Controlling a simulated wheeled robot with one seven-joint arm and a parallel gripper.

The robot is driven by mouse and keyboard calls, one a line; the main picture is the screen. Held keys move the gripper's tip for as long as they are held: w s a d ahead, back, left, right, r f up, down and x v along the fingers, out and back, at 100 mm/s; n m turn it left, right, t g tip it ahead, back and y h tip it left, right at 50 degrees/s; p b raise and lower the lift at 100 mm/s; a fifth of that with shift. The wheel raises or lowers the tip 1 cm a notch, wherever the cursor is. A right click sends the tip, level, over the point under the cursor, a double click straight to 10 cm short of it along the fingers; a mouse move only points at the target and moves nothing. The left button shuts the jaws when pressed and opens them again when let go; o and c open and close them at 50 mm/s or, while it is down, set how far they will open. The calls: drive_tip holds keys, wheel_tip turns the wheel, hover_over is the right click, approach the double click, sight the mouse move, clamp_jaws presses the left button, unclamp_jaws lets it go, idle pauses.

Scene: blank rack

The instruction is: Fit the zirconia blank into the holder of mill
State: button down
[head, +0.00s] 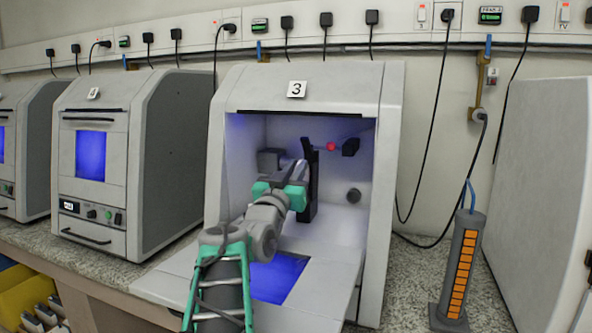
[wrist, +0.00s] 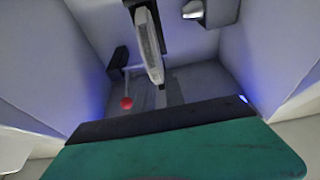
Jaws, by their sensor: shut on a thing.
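The mill marked 3 (head: 297,89) stands open, its door folded down in front. My arm reaches inside, and my gripper (head: 290,185) is beside a dark upright holder (head: 309,185). In the wrist view the dark green and black edge of my gripper (wrist: 165,125) fills the bottom. A pale, thin disc-like piece (wrist: 150,50), which looks like the zirconia blank edge-on, lies against the dark holder (wrist: 160,10). My gripper is shut, but its grip is hidden. I cannot tell how far the blank sits in the holder.
A red-knobbed lever (head: 331,146) sits beside the holder; its knob also shows in the wrist view (wrist: 126,103). A metal spindle (wrist: 193,10) is near the top. The mill walls are close on both sides. A closed mill (head: 120,165) stands left, an orange-marked column (head: 462,265) right.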

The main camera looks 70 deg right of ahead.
drive_tip(key=shift+d+f, duration=0.15)
drive_tip(key=shift+d, duration=0.4)
drive_tip(key=shift+d+f, duration=0.15)
drive_tip(key=shift+d, duration=0.4)
drive_tip(key=c, duration=1.3)
unclamp_jaws()
drive_tip(key=shift+w+f, duration=0.1)
drive_tip(key=shift+f, duration=0.1)
